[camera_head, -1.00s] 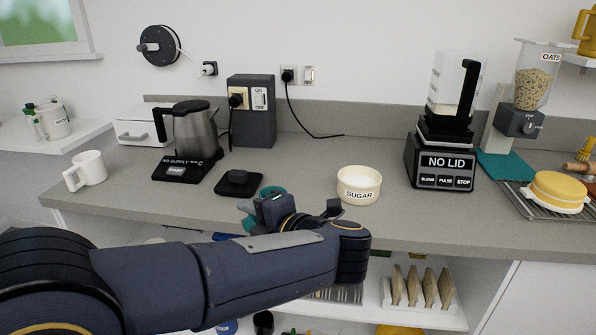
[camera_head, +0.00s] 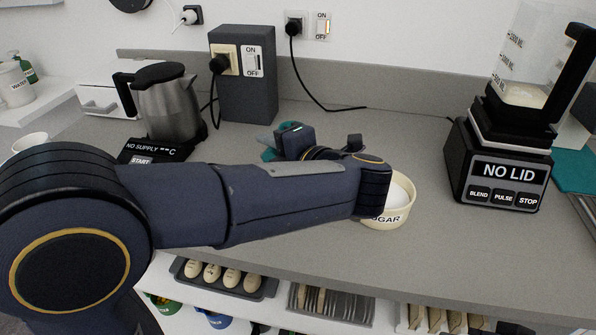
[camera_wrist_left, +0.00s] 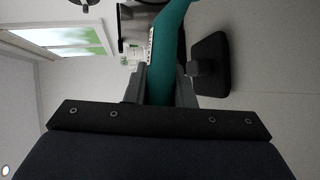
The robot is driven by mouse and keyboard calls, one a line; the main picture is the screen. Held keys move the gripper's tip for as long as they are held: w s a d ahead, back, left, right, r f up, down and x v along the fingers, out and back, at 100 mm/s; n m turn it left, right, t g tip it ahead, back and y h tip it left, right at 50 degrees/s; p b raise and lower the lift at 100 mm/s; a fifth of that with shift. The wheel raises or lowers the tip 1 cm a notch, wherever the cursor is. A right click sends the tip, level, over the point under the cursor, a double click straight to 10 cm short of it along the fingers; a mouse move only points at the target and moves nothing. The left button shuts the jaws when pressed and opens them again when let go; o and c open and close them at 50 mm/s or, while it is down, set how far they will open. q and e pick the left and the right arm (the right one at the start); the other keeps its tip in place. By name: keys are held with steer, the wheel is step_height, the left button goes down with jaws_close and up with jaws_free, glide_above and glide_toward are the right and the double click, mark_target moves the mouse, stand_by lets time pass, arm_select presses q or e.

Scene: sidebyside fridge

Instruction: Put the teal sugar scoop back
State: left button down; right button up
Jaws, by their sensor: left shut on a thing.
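My left gripper (camera_head: 292,141) is above the counter, left of the sugar bowl, partly hidden by its own wrist. In the left wrist view the gripper (camera_wrist_left: 161,88) is shut on the teal sugar scoop (camera_wrist_left: 167,50), which runs away between the fingers. In the head view only a small teal part of the scoop (camera_head: 268,154) shows beside the gripper. The cream bowl marked SUGAR (camera_head: 399,205) holds white sugar. My left forearm hides its left side. My right gripper is not in view.
A kettle (camera_head: 167,105) stands at the left and a dark power box (camera_head: 243,85) behind. A blender marked NO LID (camera_head: 508,170) stands at the right. A black pad (camera_wrist_left: 211,65) lies near the scoop in the wrist view. Shelves lie below the counter edge.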

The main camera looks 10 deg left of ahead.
arm_select(q)
steer(key=shift+s, duration=0.1)
steer(key=shift+f+b, duration=0.6)
steer(key=shift+f, duration=4.2)
steer(key=c, duration=1.2)
jaws_free()
steer(key=shift+c, duration=0.2)
steer(key=shift+f, duration=0.15)
